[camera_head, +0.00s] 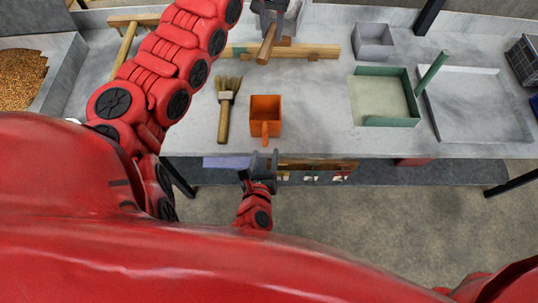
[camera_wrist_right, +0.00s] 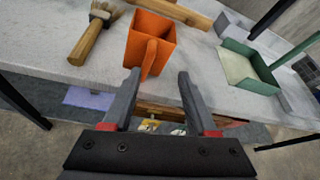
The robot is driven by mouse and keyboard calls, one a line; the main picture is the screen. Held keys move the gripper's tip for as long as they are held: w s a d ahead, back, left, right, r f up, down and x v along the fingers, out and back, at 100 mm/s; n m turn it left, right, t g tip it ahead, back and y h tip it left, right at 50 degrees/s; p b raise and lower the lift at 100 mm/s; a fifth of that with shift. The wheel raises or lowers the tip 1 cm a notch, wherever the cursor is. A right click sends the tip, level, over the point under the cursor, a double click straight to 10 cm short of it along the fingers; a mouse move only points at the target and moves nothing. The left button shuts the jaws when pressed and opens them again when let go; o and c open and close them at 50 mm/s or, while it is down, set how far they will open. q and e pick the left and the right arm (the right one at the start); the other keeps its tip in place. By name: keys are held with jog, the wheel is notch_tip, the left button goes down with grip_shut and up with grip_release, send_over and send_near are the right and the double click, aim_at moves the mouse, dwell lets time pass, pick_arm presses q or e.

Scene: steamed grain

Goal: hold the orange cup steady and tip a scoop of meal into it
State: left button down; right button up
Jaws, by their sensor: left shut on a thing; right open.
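The orange cup (camera_head: 265,104) is square, stands upright on the grey table, and has its handle toward me. It also shows in the right wrist view (camera_wrist_right: 150,32), with the handle just beyond or between the fingertips. My right gripper (camera_head: 262,160) is open at the table's front edge, in line with the handle; I cannot tell whether it touches. My left gripper (camera_head: 277,8) is at the top edge of the head view, shut on a tool with a wooden handle (camera_head: 267,45), likely the scoop. Its bowl is not clearly visible. Brown grain (camera_head: 20,75) fills a bin at the far left.
A wooden-handled brush (camera_head: 224,108) lies left of the cup. A green-walled tray (camera_head: 385,98) with a green bar beside it, a grey box (camera_head: 373,40) and a shallow grey tray (camera_head: 475,105) stand right. A wooden strip (camera_head: 315,51) lies behind the cup.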

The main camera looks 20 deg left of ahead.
pick_arm(q)
jog(key=shift+d+r, duration=0.15)
jog(key=shift+r, duration=0.1)
jog(key=shift+w+r+p, duration=0.1)
jog(key=shift+r+p, duration=0.8)
jog(key=shift+p, duration=0.1)
pick_arm(e)
jog(key=x, duration=0.3)
jog(key=a+x, duration=0.1)
jog(key=x, duration=0.7)
jog(key=shift+a, duration=0.3)
grip_shut()
